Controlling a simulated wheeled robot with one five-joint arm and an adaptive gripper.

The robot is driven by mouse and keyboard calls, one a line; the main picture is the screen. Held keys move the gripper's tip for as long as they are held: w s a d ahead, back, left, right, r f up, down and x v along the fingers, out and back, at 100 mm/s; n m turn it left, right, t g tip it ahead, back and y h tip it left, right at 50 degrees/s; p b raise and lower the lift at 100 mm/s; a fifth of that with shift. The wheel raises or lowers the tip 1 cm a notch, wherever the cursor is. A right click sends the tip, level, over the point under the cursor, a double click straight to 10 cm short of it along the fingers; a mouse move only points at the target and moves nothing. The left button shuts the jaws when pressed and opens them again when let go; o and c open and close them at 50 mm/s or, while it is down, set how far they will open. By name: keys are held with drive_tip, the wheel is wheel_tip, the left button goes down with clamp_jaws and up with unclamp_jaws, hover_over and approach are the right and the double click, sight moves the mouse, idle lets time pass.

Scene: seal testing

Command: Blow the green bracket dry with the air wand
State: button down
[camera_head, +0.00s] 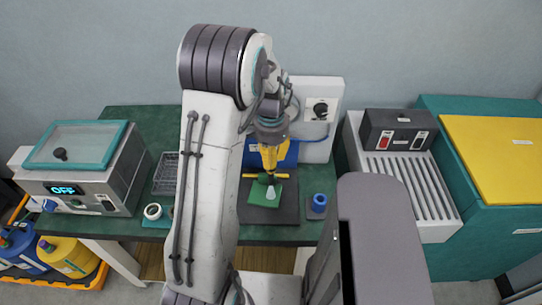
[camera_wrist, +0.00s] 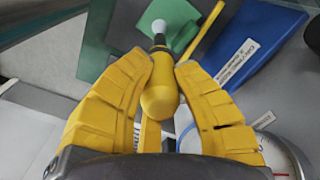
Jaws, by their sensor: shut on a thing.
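My gripper (camera_head: 270,158) points down over the workbench. In the wrist view its yellow fingers (camera_wrist: 163,64) are shut around a yellow bulb-shaped handle with a dark collar and a pale tip, seemingly the air wand (camera_wrist: 159,98). The green bracket (camera_head: 257,194) lies on a dark mat, right below the gripper; it also shows in the wrist view (camera_wrist: 180,34), behind the wand's tip. The pale tip (camera_head: 271,192) overlaps the bracket in the head view; I cannot tell whether they touch. A thin yellow bar (camera_wrist: 203,32) lies beside the bracket.
The dark mat (camera_head: 286,212) lies on the green bench. A blue holder (camera_head: 318,203) stands to its right. Behind are a blue labelled object (camera_wrist: 265,40) and a white unit with a knob (camera_head: 330,95). A lidded device reading OFF (camera_head: 90,190) stands left, a grooved drainer (camera_head: 412,185) right.

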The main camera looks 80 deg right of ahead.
drive_tip(key=shift+r, duration=0.1)
drive_tip(key=shift+r+p, duration=1.85)
drive_tip(key=shift+r, duration=0.6)
